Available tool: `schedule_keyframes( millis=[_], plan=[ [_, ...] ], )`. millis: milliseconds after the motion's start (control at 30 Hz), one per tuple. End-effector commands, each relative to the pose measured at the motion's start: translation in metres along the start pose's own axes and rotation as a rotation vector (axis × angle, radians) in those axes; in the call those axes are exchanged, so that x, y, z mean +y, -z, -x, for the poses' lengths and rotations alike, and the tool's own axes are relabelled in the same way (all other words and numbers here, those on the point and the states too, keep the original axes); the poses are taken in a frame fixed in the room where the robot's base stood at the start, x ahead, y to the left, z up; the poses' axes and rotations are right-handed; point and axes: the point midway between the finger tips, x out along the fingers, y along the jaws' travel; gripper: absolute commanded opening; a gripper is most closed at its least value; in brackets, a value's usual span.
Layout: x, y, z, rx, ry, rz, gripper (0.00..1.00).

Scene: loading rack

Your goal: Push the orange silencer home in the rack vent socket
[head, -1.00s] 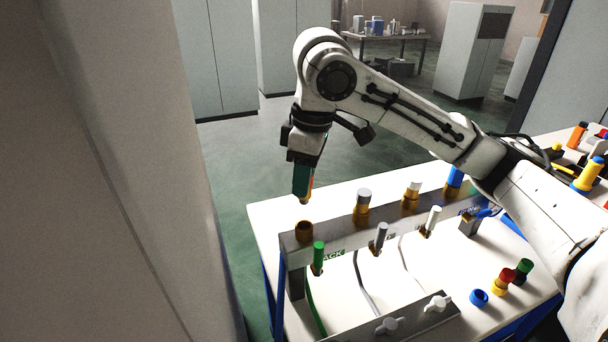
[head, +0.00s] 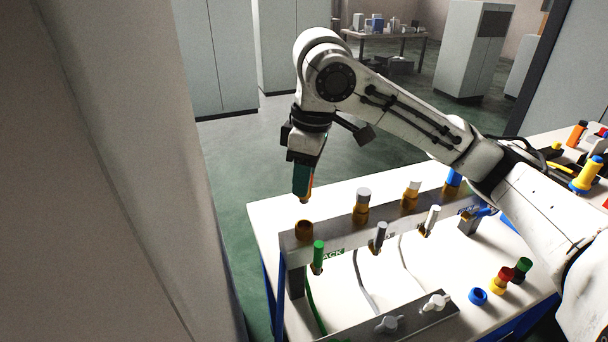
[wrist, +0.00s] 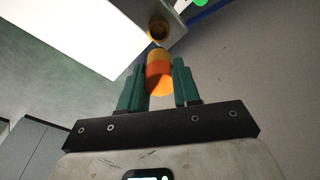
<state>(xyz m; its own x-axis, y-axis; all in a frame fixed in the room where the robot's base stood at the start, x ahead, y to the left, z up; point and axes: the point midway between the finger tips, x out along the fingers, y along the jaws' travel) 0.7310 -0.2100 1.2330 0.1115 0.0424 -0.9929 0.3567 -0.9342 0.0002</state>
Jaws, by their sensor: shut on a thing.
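The orange silencer (wrist: 159,72) is held between the two green fingers of my gripper (wrist: 160,80) in the wrist view. In the head view my gripper (head: 303,184) points down, and only a sliver of orange shows at its right side. The silencer's lower tip hangs just above an open brass socket (head: 304,229) at the left end of the rack rail, with a small gap between them. The same open socket shows ahead of the silencer in the wrist view (wrist: 158,29). The fingers hide most of the silencer in the head view.
The rail (head: 335,233) carries other sockets with a white-topped plug (head: 362,198) and another (head: 410,194) to the right. A green plug (head: 318,254) stands in front, below the open socket.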

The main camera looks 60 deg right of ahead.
Motion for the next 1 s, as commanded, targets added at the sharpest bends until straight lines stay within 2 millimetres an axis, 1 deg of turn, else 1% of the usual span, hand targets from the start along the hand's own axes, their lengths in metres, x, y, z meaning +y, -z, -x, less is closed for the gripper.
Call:
schedule_keyframes(
  millis=[533, 1000],
  plan=[
    [0.0, 0.0, 0.0, 0.0, 0.0, 0.0, 0.02],
    [0.0, -0.001, -0.011, 0.0, 0.0, 0.0, 0.02]
  ],
)
